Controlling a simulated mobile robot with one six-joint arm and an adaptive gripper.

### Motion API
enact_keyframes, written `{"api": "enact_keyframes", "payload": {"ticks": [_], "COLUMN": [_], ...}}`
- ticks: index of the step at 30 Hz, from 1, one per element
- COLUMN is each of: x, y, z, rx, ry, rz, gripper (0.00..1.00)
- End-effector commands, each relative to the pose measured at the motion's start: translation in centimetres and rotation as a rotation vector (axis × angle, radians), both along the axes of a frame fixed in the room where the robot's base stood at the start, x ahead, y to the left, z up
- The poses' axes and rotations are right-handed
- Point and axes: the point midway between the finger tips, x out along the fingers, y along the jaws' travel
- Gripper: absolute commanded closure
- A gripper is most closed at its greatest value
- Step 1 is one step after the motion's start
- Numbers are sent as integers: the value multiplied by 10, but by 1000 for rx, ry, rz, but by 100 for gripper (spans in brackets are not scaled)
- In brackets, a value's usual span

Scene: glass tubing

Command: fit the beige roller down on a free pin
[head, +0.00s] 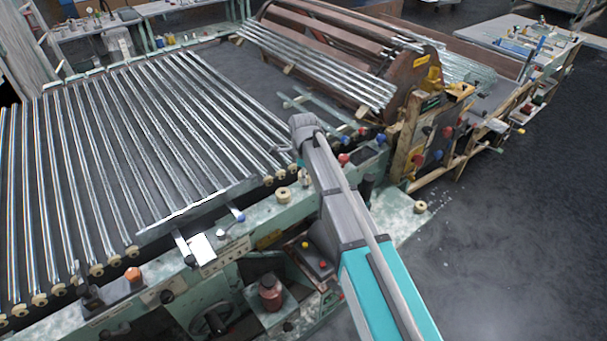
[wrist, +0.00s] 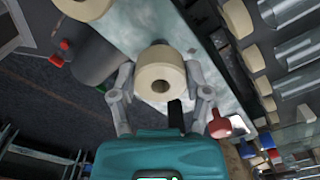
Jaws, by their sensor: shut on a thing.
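My gripper (wrist: 162,92) is shut on a beige roller (wrist: 160,70), with one finger on each side of it. The roller's round end and dark central hole face the wrist camera. Pale green frame surface shows behind it; I cannot tell the gap between them. In the head view my arm hides most of the gripper and the held roller. Another beige roller (head: 283,194) sits on the green frame rail (head: 262,212), left of my arm. One more roller (head: 420,207) is at the right end of the frame. I cannot make out a free pin in either view.
A row of beige rollers (head: 97,270) lines the front edge under the glass tubes (head: 150,140). A red knob (wrist: 218,125) is close to the right finger in the wrist view. A brown drum (head: 395,70) stands behind. Open floor (head: 500,240) is at right.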

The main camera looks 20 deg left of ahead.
Motion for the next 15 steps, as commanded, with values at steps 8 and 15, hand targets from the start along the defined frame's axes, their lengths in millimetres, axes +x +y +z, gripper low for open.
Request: {"api": "enact_keyframes", "payload": {"ticks": [8,15], "x": [0,0], "y": [0,0], "z": [-6,-10], "rx": [0,0], "ry": [0,0], "rz": [0,0], "gripper": [82,82]}}
